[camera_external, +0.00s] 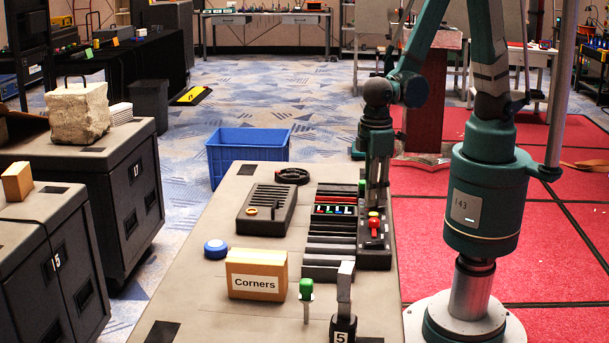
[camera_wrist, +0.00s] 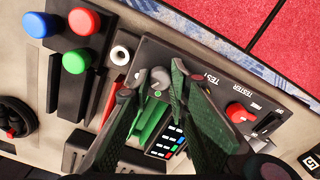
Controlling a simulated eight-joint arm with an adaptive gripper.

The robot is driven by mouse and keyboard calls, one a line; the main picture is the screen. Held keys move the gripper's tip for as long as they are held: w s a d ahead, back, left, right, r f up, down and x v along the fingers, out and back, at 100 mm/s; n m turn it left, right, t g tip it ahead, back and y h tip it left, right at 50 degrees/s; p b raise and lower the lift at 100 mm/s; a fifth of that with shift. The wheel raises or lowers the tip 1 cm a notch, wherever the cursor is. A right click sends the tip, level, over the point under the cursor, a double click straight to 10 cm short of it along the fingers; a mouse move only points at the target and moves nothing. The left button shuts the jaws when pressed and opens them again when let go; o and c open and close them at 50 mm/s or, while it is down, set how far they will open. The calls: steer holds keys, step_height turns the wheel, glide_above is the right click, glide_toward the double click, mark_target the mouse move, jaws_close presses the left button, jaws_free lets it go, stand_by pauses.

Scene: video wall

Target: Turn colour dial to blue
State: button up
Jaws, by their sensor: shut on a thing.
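The black tester panel (camera_external: 375,258) stands on the bench under my gripper (camera_external: 376,200); it also shows in the wrist view (camera_wrist: 213,68). In the wrist view my gripper (camera_wrist: 157,82) has its green-black fingers close to the panel, around a small grey knob (camera_wrist: 160,76) with a green mark beside it. I take this knob for the colour dial; the fingers hide much of it and its setting cannot be read. A red knob (camera_wrist: 240,112) is on the same panel, right of the fingers, apart from them. It also shows in the external view (camera_external: 374,228).
Blue (camera_wrist: 39,24), red (camera_wrist: 83,21) and green (camera_wrist: 76,61) round caps stand left of the panel in the wrist view. A Corners box (camera_external: 257,262), a green-topped peg (camera_external: 306,290) and a slotted black tray (camera_external: 265,215) share the bench. The bench front is partly clear.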

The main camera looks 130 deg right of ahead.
steer(key=shift+n, duration=1.2)
steer(key=o, duration=0.9)
steer(key=shift+r, duration=0.2)
step_height(320, 180, up, 12)
steer(key=shift+f, duration=0.2)
stand_by(0.6)
